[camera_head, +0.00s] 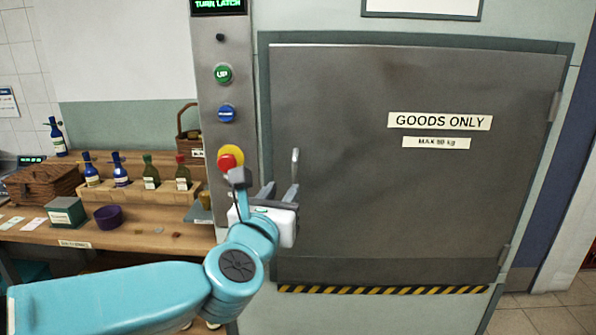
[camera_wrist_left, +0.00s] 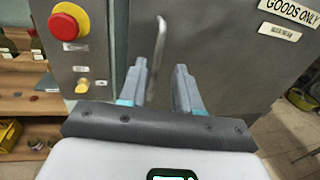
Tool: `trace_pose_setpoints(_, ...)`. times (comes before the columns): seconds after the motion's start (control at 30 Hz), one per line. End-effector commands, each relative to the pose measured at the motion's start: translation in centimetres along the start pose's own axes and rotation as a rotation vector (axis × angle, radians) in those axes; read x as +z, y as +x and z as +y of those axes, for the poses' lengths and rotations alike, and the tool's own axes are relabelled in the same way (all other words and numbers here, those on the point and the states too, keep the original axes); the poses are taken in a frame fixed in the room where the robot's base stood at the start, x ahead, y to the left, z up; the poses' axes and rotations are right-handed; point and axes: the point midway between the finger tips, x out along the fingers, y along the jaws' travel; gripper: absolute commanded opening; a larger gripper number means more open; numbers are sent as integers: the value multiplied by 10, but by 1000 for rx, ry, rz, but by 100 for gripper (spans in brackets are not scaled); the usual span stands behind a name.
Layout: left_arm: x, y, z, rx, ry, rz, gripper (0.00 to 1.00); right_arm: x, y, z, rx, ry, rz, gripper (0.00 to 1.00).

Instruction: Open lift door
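The grey metal lift door (camera_head: 340,110) looks shut in its frame, with a "GOODS ONLY" sign on it. Its upright bar handle (camera_head: 295,166) is at the door's left edge and also shows in the left wrist view (camera_wrist_left: 160,42). My left gripper (camera_head: 279,192) is in front of the handle's lower part. In the left wrist view its two fingers (camera_wrist_left: 160,85) are apart with nothing between them, and the handle stands beyond the gap. A small brass knob (camera_wrist_left: 82,86) is on the panel left of the fingers. My right gripper is not in view.
The control panel (camera_head: 226,60) left of the door has a lit "TURN LATCH" display (camera_head: 218,4), a green UP button (camera_head: 222,73), a blue button (camera_head: 226,113) and a red stop button (camera_wrist_left: 63,26). A wooden bench (camera_head: 140,237) with bottles stands at left.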

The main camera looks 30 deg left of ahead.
Motion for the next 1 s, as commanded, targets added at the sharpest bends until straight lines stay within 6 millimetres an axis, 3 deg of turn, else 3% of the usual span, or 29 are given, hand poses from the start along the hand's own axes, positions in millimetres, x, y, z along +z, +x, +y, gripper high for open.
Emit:
trace_pose_setpoints(0.2,0,56,-1,1,1,3,33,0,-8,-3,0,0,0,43)
trace_pose_setpoints(0.4,1,92,-3,0,1,2,33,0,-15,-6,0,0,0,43)
trace_pose_setpoints(0.6,0,108,-4,-1,1,1,33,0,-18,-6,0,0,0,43)
trace_pose_setpoints(0.87,0,109,-4,-1,0,0,33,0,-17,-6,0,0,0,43)
trace_pose_setpoints(0.97,0,109,-4,-1,0,0,3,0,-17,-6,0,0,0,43)
trace_pose_setpoints(1.0,0,109,-3,-1,1,0,0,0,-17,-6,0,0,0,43)
